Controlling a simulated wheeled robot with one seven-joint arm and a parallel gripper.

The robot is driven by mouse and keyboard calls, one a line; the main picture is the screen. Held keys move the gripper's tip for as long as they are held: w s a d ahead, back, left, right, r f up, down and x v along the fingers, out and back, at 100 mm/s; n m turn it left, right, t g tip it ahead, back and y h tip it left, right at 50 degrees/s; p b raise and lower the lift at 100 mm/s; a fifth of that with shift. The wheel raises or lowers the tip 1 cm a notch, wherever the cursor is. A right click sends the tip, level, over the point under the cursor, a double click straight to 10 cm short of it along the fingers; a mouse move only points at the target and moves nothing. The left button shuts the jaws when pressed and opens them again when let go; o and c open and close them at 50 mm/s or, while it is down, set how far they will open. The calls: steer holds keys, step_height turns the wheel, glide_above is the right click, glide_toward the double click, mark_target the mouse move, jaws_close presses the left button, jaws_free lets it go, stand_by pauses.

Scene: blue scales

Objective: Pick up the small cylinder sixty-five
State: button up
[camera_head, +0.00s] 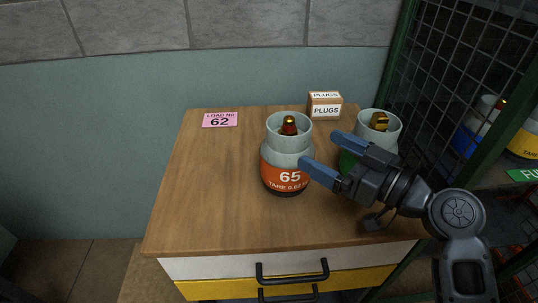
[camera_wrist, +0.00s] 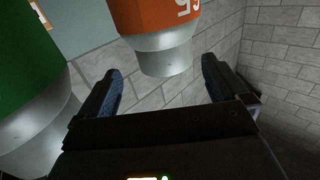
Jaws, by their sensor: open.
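The small cylinder sixty-five (camera_head: 283,178) stands upright on the wooden top of a cabinet. It has an orange band marked 65, a grey collar and a brass valve. My gripper (camera_head: 321,153) is open, just right of the cylinder, with its blue fingers pointing left. The near finger shows at the cylinder's right edge; I cannot tell if it touches. In the wrist view the cylinder (camera_wrist: 165,45) appears upside down, ahead of and between the open fingers (camera_wrist: 160,85). Nothing is held.
A green cylinder (camera_head: 378,125) stands behind my gripper, partly hidden by it. It also shows at left in the wrist view (camera_wrist: 30,70). The left of the cabinet top (camera_head: 205,190) is clear. A mesh cage (camera_head: 445,75) stands at right.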

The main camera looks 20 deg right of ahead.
mark_target(297, 133)
steer(key=w, duration=0.1)
steer(key=w+a, duration=0.1)
steer(key=w+r, duration=0.1)
steer(key=shift+w+a+p, duration=0.2)
steer(key=shift+a+p, duration=0.15)
steer(key=shift+p, duration=0.05)
steer(key=shift+p+x, duration=1)
steer(key=shift+x, duration=1.75)
steer(key=shift+a, duration=0.15)
steer(key=shift+s, duration=0.1)
steer(key=shift+c, duration=0.3)
steer(key=c, duration=1.7)
